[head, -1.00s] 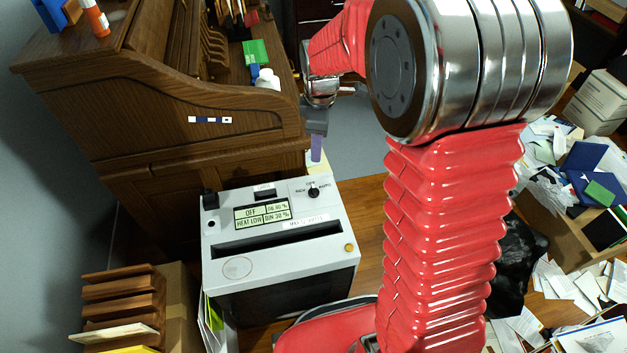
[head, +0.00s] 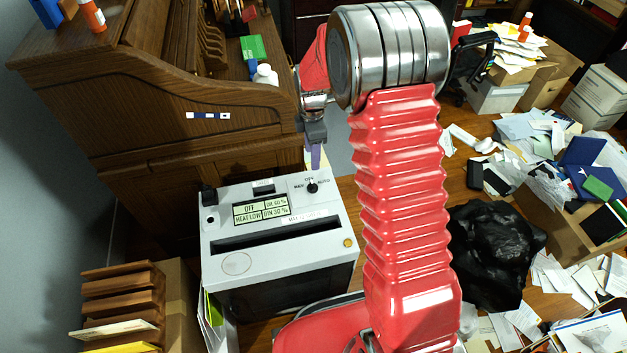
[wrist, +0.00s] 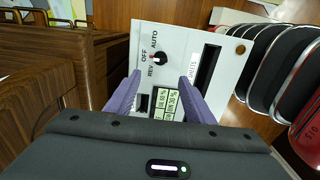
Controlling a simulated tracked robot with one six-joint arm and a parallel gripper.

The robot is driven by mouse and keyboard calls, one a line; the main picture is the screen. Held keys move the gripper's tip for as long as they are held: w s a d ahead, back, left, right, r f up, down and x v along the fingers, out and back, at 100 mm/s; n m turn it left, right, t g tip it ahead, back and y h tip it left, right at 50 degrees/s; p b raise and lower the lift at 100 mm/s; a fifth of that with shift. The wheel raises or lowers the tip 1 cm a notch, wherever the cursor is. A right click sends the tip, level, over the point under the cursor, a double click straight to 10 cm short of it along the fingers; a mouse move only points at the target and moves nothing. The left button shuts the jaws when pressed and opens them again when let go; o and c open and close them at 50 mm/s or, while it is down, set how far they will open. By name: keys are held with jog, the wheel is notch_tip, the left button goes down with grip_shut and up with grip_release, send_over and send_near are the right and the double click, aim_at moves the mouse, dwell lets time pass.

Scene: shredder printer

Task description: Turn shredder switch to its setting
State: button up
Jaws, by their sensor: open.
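The light grey shredder (head: 290,259) stands in front of the wooden desk. Its black rotary switch (head: 312,188) is on the back right of the top panel, with REV, OFF and AUTO marked around it. The shredder's display (head: 262,209) reads OFF, HEAT LOW and BIN 30 %. My gripper (head: 315,157) is above and behind the switch, apart from it. In the wrist view my gripper (wrist: 160,81) has its two purple fingers spread and empty. The switch (wrist: 159,57) shows beyond the fingertips, between their lines. I cannot tell its exact pointer direction.
The wooden desk (head: 150,110) rises close behind and left of the shredder. Wooden trays (head: 120,300) stand at the lower left. A black bag (head: 495,255) and scattered papers (head: 565,290) cover the floor at right. A white bottle (head: 265,75) stands on the desk.

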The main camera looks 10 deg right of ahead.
aim_at(313, 184)
notch_tip(313, 184, down, 14)
jog(key=shift+r, duration=0.15)
dwell(0.6)
jog(key=c, duration=1)
